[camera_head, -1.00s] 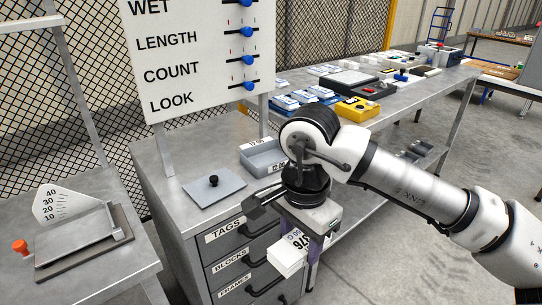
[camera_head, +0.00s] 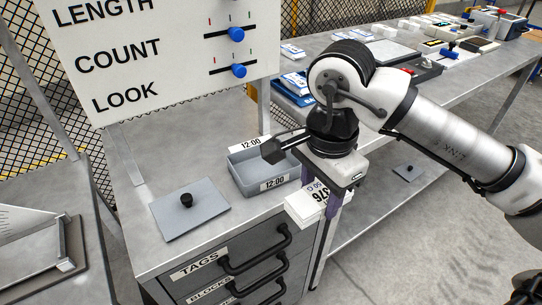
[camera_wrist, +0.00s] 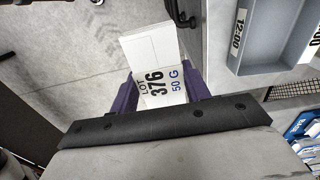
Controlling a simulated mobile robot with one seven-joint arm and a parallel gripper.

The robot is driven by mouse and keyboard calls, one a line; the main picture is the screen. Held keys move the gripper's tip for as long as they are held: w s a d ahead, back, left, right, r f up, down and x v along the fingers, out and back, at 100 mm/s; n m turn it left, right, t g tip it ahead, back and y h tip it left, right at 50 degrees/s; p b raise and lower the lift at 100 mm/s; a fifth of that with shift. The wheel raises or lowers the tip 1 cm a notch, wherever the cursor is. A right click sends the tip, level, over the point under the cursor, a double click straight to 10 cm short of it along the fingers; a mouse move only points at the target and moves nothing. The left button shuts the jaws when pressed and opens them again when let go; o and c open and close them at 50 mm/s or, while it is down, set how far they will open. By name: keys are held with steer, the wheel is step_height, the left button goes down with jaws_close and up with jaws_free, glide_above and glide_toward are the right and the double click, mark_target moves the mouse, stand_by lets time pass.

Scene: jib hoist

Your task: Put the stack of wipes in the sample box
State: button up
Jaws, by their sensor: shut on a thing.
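My gripper (camera_head: 320,203) has purple fingers and is shut on a white stack of wipes (camera_head: 302,208), labelled "LOT 376 50 G". In the wrist view the stack (camera_wrist: 152,48) sits between the two fingers (camera_wrist: 160,88). It is held in the air just off the front right edge of the cabinet top, right of the sample box. The sample box (camera_head: 239,177) is a grey open tray with "12:00" labels, standing on the cabinet top. It looks empty; part of its right side is hidden by my gripper. It also shows in the wrist view (camera_wrist: 272,42).
A grey lid with a black knob (camera_head: 208,212) lies left of the box. Drawers with black handles (camera_head: 255,252) are below. A board with blue sliders (camera_head: 165,50) stands behind. A long bench (camera_head: 345,90) with boxes and devices is at the back right.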

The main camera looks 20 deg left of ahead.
steer(key=p, duration=0.4)
glide_above(264, 171)
steer(key=shift+f, duration=0.65)
step_height(264, 171, down, 6)
steer(key=shift+r+p, duration=0.25)
steer(key=shift+p, duration=0.45)
steer(key=shift+f, duration=0.1)
steer(key=shift+f+b, duration=0.25)
steer(key=shift+b, duration=0.1)
steer(key=o, duration=0.7)
steer(key=shift+r, duration=0.1)
steer(key=shift+o, duration=0.2)
